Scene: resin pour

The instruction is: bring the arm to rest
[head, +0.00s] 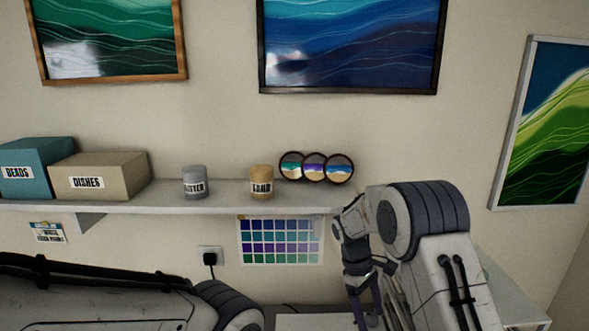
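My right arm comes in from the right and bends down. Its gripper (367,306) points down at the lower middle right, in front of the work surface. The gripper is small and dark, with its fingers near the bottom edge of the picture, so I cannot tell whether they are apart or closed. I see no object clearly held in it. My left arm lies across the lower left corner, and its gripper is out of view below the picture.
A wall shelf (130,205) holds a teal box (40,158), a beige box (105,170), a grey jar (196,184), a tan jar (261,183) and three round pieces (314,168). A color chart (281,240) and a plugged outlet (210,256) are below. A white surface (310,322) shows at the bottom.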

